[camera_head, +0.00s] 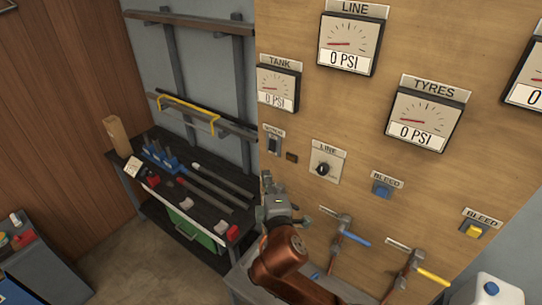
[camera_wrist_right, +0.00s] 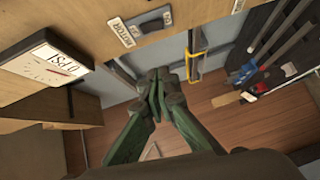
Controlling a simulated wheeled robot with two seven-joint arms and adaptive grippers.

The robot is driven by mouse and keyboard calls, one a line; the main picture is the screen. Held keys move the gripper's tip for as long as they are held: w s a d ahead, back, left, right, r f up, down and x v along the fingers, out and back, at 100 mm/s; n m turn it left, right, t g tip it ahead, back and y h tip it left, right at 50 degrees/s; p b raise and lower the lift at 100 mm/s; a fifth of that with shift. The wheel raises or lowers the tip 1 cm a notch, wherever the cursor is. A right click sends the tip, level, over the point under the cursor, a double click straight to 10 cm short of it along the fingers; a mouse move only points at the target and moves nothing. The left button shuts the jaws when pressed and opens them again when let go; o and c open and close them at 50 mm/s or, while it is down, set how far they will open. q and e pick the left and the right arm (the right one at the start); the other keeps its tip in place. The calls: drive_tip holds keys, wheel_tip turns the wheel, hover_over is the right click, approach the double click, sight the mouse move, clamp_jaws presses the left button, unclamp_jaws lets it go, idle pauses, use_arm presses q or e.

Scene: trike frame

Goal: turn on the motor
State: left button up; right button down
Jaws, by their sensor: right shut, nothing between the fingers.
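The motor switch (camera_head: 273,142) is a dark rocker on the wooden panel, under a small label and below the TANK gauge. The exact depth to the panel is hard to tell. My left gripper is not in view.
The panel also bears the LINE knob (camera_head: 323,168), a blue BLEED button (camera_head: 381,189), a yellow one (camera_head: 473,230), and valve handles (camera_head: 350,237). A black workbench (camera_head: 205,190) with tools stands left of the panel. A white canister (camera_head: 492,291) is at lower right.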

approach(269, 149)
drive_tip(key=a, duration=0.3)
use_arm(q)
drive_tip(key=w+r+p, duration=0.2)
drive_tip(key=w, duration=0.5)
use_arm(e)
drive_tip(key=w, duration=0.2)
drive_tip(key=w+d, duration=0.1)
drive_tip(key=w, duration=0.1)
drive_tip(key=w+d+p, duration=0.1)
drive_tip(key=w, duration=0.1)
drive_tip(key=shift+w+f, duration=0.1)
drive_tip(key=shift+f, duration=0.15)
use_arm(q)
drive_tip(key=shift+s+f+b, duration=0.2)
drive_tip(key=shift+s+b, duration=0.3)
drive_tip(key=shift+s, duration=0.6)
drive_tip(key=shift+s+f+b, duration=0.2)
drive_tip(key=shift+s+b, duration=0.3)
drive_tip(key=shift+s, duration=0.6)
use_arm(e)
drive_tip(key=s, duration=1.3)
drive_tip(key=shift+a+f, duration=0.4)
drive_tip(key=shift+f, duration=0.1)
drive_tip(key=shift+s, duration=0.1)
